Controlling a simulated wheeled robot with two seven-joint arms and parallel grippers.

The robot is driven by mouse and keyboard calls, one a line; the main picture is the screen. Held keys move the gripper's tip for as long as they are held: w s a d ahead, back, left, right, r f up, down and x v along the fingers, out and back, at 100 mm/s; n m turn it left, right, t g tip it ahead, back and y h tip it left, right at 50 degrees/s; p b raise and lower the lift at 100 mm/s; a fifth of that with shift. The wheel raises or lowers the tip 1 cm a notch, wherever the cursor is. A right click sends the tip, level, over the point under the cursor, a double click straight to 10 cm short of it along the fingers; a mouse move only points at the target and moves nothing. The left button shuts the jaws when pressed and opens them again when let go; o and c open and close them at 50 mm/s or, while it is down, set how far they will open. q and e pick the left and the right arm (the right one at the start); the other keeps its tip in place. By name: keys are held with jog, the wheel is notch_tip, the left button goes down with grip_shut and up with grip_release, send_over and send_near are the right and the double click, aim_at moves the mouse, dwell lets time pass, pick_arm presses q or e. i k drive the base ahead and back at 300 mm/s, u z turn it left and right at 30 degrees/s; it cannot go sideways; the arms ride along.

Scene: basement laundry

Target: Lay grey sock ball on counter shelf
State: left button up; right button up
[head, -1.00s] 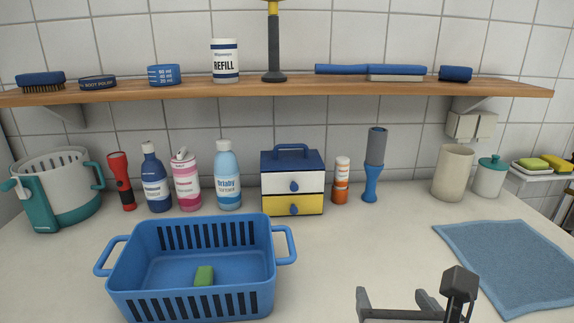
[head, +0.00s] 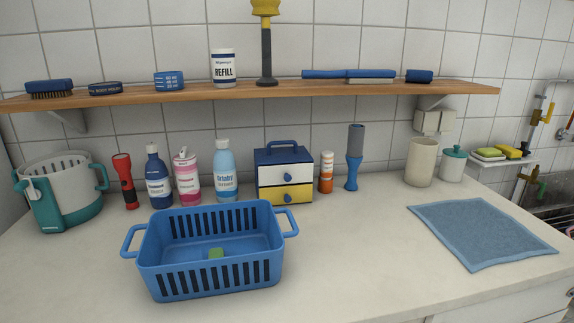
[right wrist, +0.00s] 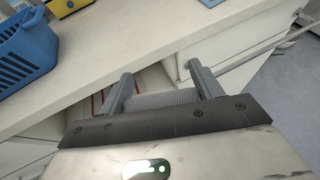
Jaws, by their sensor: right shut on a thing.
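The grey sock ball (right wrist: 162,98) shows as a grey ribbed strip between the fingers of my right gripper (right wrist: 163,88) in the right wrist view. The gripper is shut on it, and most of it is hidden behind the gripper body. The gripper is in front of the counter's front edge, above the cabinet fronts. The wooden shelf (head: 300,92) runs along the tiled wall above the counter (head: 340,250) in the head view. Neither gripper shows in the head view.
The shelf holds brushes, tins, a refill tub (head: 223,68) and a plunger (head: 266,50), with bare stretches between. A blue basket (head: 210,280) and a blue cloth (head: 480,232) lie on the counter. Bottles, a drawer box (head: 284,178) and jars line the wall.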

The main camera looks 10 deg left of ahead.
aim_at(451, 84)
jog(key=u, duration=3.4)
jog(key=k, duration=2.95)
jog(key=z, duration=1.45)
jog(key=i, duration=0.55)
